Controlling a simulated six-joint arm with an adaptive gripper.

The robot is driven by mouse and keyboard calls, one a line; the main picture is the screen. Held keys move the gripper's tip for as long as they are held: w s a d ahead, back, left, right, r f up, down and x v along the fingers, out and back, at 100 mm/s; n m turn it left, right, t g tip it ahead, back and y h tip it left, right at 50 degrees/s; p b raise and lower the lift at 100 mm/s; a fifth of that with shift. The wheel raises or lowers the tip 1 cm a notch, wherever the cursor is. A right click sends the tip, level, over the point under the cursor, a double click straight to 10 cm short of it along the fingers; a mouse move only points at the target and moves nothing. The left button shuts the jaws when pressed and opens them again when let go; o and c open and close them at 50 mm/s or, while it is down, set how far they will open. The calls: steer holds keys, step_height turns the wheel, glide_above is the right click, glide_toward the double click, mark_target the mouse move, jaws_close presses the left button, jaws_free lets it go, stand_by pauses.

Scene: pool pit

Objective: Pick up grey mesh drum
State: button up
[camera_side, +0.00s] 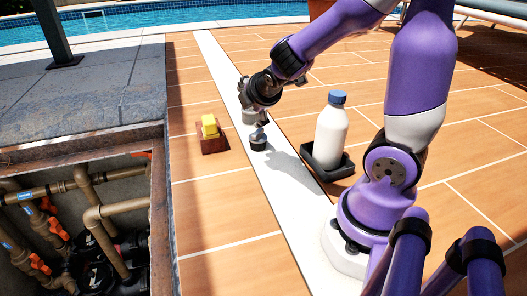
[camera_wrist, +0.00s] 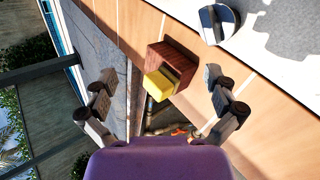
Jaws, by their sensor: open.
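The grey mesh drum appears to be the small dark round piece (camera_side: 258,144) on the white strip, just below my gripper (camera_side: 257,124) in the side view. Its mesh is too small to make out. In the wrist view a round dark and silver piece (camera_wrist: 218,24), apparently the same drum, lies at the top right, outside the space between the fingers. My gripper (camera_wrist: 157,82) is open, its two fingers spread wide with nothing held. In the side view the fingertips are small and partly blend with the drum, so I cannot tell the gap between them.
A yellow block (camera_side: 209,126) sits on a red-brown wooden block (camera_side: 214,144) left of the drum. A white bottle (camera_side: 331,134) with a blue cap stands in a black tray (camera_side: 338,170) to the right. An open pit with pipes (camera_side: 98,214) lies at the left front.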

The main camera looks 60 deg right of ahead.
mark_target(251, 113)
steer(key=d+f+n+h, duration=0.1)
steer(key=d+n, duration=0.1)
steer(key=n, duration=0.2)
steer(key=w+d+f+n+h, duration=0.1)
steer(key=d+f+n, duration=0.1)
steer(key=n, duration=0.2)
steer(key=d+f+n+t+h, duration=0.1)
steer(key=d+n, duration=0.2)
steer(key=n, duration=0.2)
steer(key=shift+w+d+f+h, duration=0.1)
steer(key=shift+w+f+h, duration=0.05)
steer(key=shift+f+h, duration=0.2)
steer(key=shift+w+d+f+n+t, duration=0.1)
steer(key=shift+d+f+n+t, duration=0.15)
steer(key=shift+n, duration=0.35)
steer(key=x, duration=0.4)
steer(key=shift+w+d+f, duration=0.15)
steer(key=shift+w, duration=0.05)
steer(key=x, duration=0.5)
steer(key=shift+w+d+f, duration=0.1)
steer(key=shift+w+d, duration=0.1)
steer(key=shift+w, duration=0.05)
steer(key=c, duration=1.1)
